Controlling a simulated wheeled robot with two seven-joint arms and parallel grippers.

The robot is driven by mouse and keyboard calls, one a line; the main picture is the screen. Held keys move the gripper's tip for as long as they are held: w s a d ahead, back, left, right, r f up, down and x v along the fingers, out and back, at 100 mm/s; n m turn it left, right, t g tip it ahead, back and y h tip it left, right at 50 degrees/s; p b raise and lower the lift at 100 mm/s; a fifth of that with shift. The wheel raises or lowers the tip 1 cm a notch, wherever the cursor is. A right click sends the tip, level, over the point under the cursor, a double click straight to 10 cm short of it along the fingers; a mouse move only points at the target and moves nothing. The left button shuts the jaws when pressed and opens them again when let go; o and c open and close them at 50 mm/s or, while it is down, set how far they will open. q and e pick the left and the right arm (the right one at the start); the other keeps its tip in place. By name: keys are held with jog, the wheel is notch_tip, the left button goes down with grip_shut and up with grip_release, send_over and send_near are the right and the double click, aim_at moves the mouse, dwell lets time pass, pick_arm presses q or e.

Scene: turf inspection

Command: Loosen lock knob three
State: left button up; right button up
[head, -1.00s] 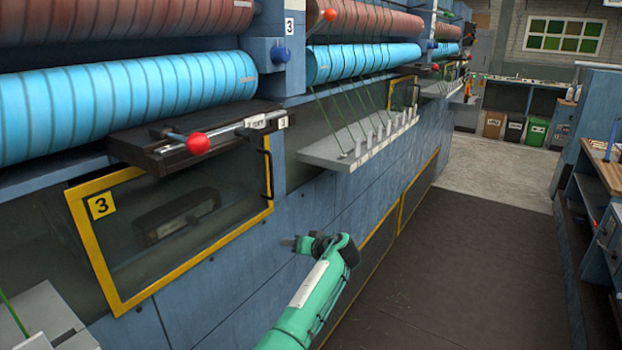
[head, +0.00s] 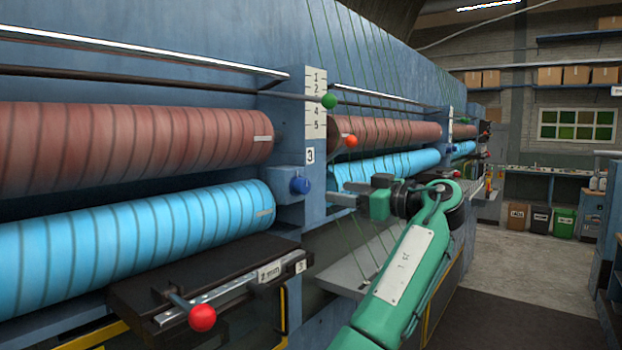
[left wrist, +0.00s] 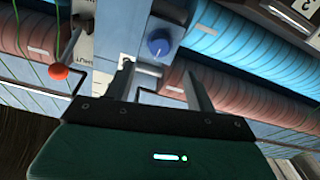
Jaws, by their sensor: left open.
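The blue lock knob (head: 300,186) sits on the blue post beside the label plate "3" (head: 310,156). In the left wrist view the round blue knob (left wrist: 158,43) shows just beyond the fingertips, roughly between their lines and apart from them. My left gripper (head: 338,193) is to the right of the knob in the head view, its fingers pointing left toward the post. It is open, with nothing between the fingers (left wrist: 160,72). My right gripper is in neither view.
A green ball-ended lever (head: 329,101) and an orange-red ball (head: 351,141) are near the post. Blue (head: 130,235) and brown (head: 130,145) rollers flank it. A red-knobbed lever (head: 202,317) lies below on a dark ledge. Green yarns hang behind my arm. The aisle floor (head: 540,260) is clear.

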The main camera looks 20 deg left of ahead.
aim_at(307, 187)
pick_arm(q)
jog(key=p+x, duration=0.4)
jog(key=x, duration=0.5)
jog(key=shift+w+a+f+p, duration=0.15)
jog(key=shift+w+a+p, duration=0.1)
jog(key=shift+a+p, duration=0.25)
